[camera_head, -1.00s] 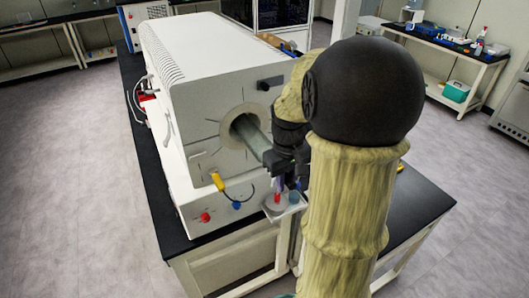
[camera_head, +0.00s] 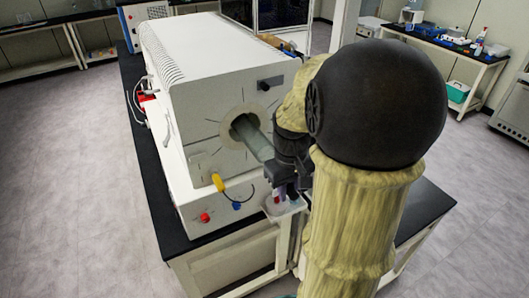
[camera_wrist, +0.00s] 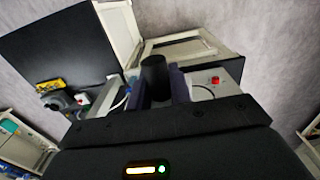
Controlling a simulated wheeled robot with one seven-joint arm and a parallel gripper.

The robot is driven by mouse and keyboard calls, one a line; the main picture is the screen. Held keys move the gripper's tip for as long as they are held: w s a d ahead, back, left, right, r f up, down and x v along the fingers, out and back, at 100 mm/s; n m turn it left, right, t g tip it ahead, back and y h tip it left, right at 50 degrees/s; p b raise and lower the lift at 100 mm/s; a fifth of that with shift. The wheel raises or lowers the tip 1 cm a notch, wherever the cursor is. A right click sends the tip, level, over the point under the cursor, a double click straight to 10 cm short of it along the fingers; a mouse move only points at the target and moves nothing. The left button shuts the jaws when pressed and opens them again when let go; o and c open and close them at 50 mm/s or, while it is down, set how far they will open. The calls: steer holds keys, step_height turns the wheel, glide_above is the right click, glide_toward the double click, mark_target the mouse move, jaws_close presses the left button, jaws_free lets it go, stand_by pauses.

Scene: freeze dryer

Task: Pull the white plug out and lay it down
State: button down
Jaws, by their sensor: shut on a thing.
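A greenish glass tube (camera_head: 257,143) sticks out of the round opening in the front of the white furnace-like machine (camera_head: 180,75). My gripper (camera_head: 284,182) is at the tube's outer end, partly hidden by my own arm. In the wrist view my gripper (camera_wrist: 158,88) is shut on a dark cylindrical piece (camera_wrist: 154,70), held between its bluish fingers. I cannot tell whether this piece is the white plug. No plainly white plug shows, and the tube's mouth is hidden behind the gripper in the head view.
A small pale tray (camera_head: 282,206) with small coloured items sits below the gripper at the bench's front corner.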

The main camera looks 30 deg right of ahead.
steer(key=a, duration=0.1)
steer(key=s+a, duration=0.1)
steer(key=a, duration=0.1)
steer(key=s+a, duration=0.1)
steer(key=shift+s+a, duration=0.25)
steer(key=shift+a, duration=0.1)
stand_by(0.4)
steer(key=w+a+f+b, duration=0.1)
steer(key=w+a+f, duration=0.2)
steer(key=w+f, duration=1)
steer(key=a+f, duration=0.2)
steer(key=f, duration=0.8)
steer(key=w+a+f+b, duration=0.1)
steer(key=a+f, duration=0.2)
steer(key=f, duration=0.7)
steer(key=shift+w, duration=0.3)
